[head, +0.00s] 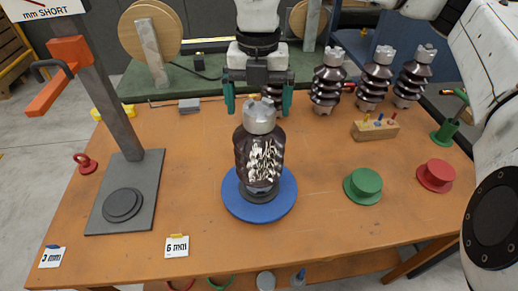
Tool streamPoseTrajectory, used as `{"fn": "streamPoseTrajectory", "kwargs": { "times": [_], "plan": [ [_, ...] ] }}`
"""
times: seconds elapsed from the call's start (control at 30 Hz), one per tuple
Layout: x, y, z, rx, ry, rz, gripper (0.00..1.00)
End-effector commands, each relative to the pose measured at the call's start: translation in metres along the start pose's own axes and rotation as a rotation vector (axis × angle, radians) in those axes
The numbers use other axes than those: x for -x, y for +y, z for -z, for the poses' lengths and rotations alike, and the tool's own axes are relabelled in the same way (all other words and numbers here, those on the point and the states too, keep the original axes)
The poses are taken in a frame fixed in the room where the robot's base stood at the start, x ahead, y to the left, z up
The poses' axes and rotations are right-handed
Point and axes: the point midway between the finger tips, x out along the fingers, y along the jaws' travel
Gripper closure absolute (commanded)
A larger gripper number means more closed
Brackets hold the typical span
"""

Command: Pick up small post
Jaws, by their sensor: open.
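A dark brown post insulator (259,158) with a grey metal cap stands upright on a round blue plate (236,207) at the middle of the table. Three ribbed brown posts stand in a row at the back right: a left one (326,88), a middle one (374,84) and a right one (413,82). Part of another brown ribbed shape (275,91) shows behind my gripper, mostly hidden. Which one is the small post I cannot tell. My gripper (258,100) points down with its green fingers apart, at the height of the central post's cap in the picture. Nothing is held.
A grey press stand (124,192) with an orange lever is at the left. A green spool (363,185) and a red spool (436,175) lie at the right, near a wooden block of pegs (375,130). Number cards lie along the front edge. The table's front right is clear.

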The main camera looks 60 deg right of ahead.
Motion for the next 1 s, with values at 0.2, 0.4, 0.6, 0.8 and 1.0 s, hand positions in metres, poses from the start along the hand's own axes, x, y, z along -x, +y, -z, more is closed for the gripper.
{"fn": "streamPoseTrajectory", "kwargs": {
  "times": [0.2, 0.4, 0.6, 0.8, 1.0],
  "plan": [
    [-0.027, -0.002, 0.000, 0.000, 0.004, -0.002, 0.01],
    [-0.033, -0.002, -0.001, 0.001, 0.000, -0.002, 0.01],
    [-0.033, -0.001, -0.001, 0.001, 0.000, -0.002, 0.10],
    [-0.033, -0.001, -0.001, 0.001, 0.001, -0.002, 0.29],
    [-0.033, -0.001, -0.001, 0.001, 0.001, -0.002, 0.48]
  ]
}}
